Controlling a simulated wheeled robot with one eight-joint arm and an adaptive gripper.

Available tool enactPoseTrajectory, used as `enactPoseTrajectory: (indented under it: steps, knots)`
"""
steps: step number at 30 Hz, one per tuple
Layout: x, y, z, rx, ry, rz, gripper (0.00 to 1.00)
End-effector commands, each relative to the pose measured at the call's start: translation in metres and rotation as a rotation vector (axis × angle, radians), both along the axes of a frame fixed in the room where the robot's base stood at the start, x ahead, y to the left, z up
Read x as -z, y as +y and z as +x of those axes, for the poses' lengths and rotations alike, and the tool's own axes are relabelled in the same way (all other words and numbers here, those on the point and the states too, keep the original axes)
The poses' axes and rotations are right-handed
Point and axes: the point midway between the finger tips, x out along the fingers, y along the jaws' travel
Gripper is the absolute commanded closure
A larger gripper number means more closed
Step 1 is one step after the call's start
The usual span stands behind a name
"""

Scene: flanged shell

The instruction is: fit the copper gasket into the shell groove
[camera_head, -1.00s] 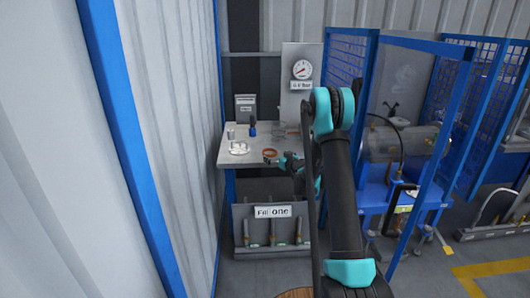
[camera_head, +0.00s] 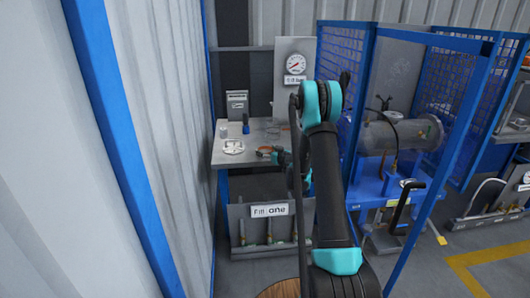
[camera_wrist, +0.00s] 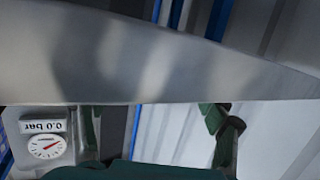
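A copper-coloured ring (camera_head: 264,151), which looks like the gasket, lies on the grey table in the head view, partly hidden by my gripper and arm. A grey flanged cylinder (camera_head: 403,135), possibly the shell, rests on a blue stand at the right; its groove cannot be made out. My gripper (camera_head: 278,157) is small in the head view, at the table's front right edge near the ring. The ring does not show in the wrist view.
The table (camera_head: 225,161) also bears a white round part (camera_head: 233,146), a blue-topped item (camera_head: 246,128) and a clear glass-like vessel (camera_head: 272,131). A gauge panel (camera_head: 294,75) stands behind. Blue mesh fencing (camera_head: 340,60) surrounds the cylinder. A corrugated wall (camera_head: 150,90) closes the left.

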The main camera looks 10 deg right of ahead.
Motion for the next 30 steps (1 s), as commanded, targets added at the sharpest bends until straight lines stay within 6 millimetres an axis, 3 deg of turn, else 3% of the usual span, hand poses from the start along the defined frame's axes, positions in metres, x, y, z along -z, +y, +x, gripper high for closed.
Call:
enactPoseTrajectory:
  steps: [1, 8, 17, 22, 26, 30]
  knots:
    - [0.0, 0.0, 0.0, 0.0, 0.0, 0.0, 0.37]
    - [0.0, 0.0, 0.0, 0.0, 0.0, 0.0, 0.65]
    - [-0.002, 0.0, 0.0, 0.0, 0.0, 0.0, 0.65]
    - [-0.013, 0.0, 0.0, 0.0, 0.0, 0.0, 0.65]
    - [-0.033, 0.0, -0.001, 0.0, 0.0, 0.0, 0.65]
    - [-0.069, 0.0, -0.001, 0.0, 0.0, 0.0, 0.65]
